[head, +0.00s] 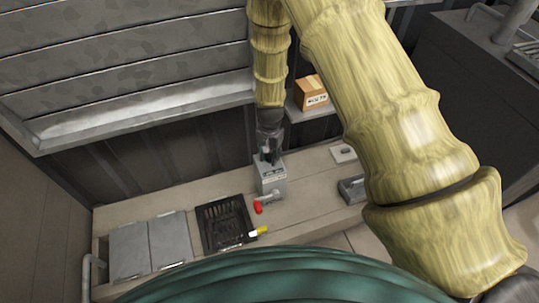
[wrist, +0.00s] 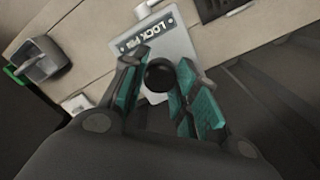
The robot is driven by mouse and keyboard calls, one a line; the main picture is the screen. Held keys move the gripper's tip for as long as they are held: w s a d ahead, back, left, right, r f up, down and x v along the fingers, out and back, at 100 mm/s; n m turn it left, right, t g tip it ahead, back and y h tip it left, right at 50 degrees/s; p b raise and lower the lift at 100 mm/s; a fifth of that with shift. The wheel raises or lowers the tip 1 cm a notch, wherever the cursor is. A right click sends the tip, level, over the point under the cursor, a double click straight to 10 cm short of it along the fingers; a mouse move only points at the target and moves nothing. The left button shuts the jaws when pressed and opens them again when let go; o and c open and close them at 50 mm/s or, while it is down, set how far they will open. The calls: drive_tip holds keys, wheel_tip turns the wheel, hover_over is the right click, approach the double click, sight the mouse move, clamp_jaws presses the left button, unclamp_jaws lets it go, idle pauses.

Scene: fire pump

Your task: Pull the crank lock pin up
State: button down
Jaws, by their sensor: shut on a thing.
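The crank lock pin shows as a round black knob (wrist: 159,75) in the wrist view. It sits in front of a light grey housing (wrist: 172,45) with a dark label reading "LOCK PIN". My gripper (wrist: 160,84) has its teal-padded fingers on both sides of the knob and is shut on it. In the head view my gripper (head: 268,152) points down onto the top of the grey housing (head: 272,182), and the knob is hidden there. A crank with a red handle (head: 258,208) sticks out at the housing's front. How far the pin is raised cannot be told.
A black crate (head: 215,228) and a yellow-tipped object (head: 259,231) lie left of and in front of the housing. Grey panels (head: 130,250) lie at the bench's left. A grey device (head: 350,190) stands right. A cardboard box (head: 311,93) sits on a shelf behind.

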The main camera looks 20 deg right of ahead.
sight(270, 156)
drive_tip(key=shift+r, duration=0.5)
drive_tip(key=c, duration=1.1)
unclamp_jaws()
drive_tip(key=shift+o, duration=0.2)
wheel_tip(270, 156, up, 12)
